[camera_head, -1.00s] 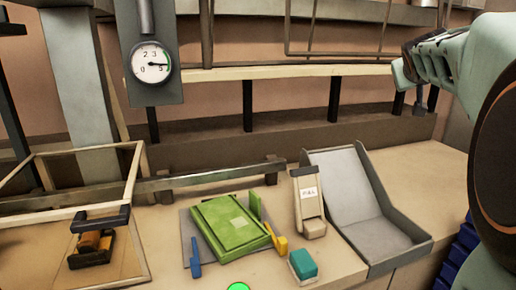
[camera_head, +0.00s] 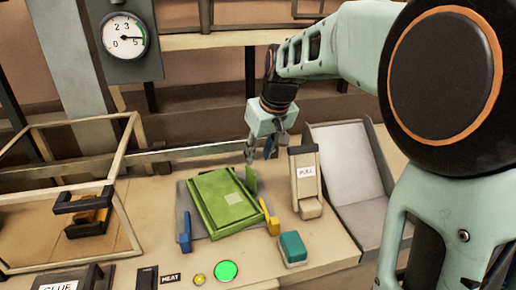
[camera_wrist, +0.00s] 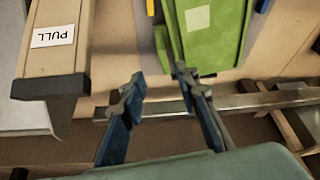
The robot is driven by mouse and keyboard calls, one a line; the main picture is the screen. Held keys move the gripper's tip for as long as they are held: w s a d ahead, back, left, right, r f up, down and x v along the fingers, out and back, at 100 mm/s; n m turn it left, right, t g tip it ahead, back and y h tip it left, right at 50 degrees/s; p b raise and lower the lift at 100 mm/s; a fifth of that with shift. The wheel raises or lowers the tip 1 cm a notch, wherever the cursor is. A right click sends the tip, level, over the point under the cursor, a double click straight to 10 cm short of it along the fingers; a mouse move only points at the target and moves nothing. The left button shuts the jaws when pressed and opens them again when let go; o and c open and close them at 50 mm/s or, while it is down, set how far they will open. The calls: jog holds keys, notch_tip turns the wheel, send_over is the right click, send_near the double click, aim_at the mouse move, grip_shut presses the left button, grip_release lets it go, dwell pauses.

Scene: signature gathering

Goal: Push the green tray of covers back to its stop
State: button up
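The green tray (camera_head: 212,212) lies slightly turned on a grey plate (camera_head: 185,208) on the bench, with a pale square on top and an upright green tab (camera_head: 251,181) at its right rear. Its near end sits between a blue post (camera_head: 185,236) and a yellow post (camera_head: 271,222). My gripper (camera_head: 258,157) points down above the tray's right rear corner, near the tab. In the wrist view my gripper (camera_wrist: 158,80) is open with nothing between its fingers. The tray (camera_wrist: 222,42) shows just beyond the right finger there; I cannot tell whether they touch.
A dispenser marked PULL (camera_head: 306,190) stands right of the tray, with a teal block (camera_head: 293,247) in front. A rail (camera_head: 160,157) runs behind. A framed case (camera_head: 125,225) is at left, a grey chute (camera_head: 345,165) at right. A lit green button (camera_head: 226,271) is at the front.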

aim_at(252, 171)
jog(key=shift+s+a+f, duration=0.1)
jog(key=shift+s+a, duration=0.05)
jog(key=shift+a, duration=0.05)
jog(key=p+x, duration=0.1)
jog(key=x, duration=0.9)
jog(key=shift+a+f, duration=0.15)
jog(key=shift+f, duration=0.2)
jog(key=shift+c, duration=0.4)
grip_shut()
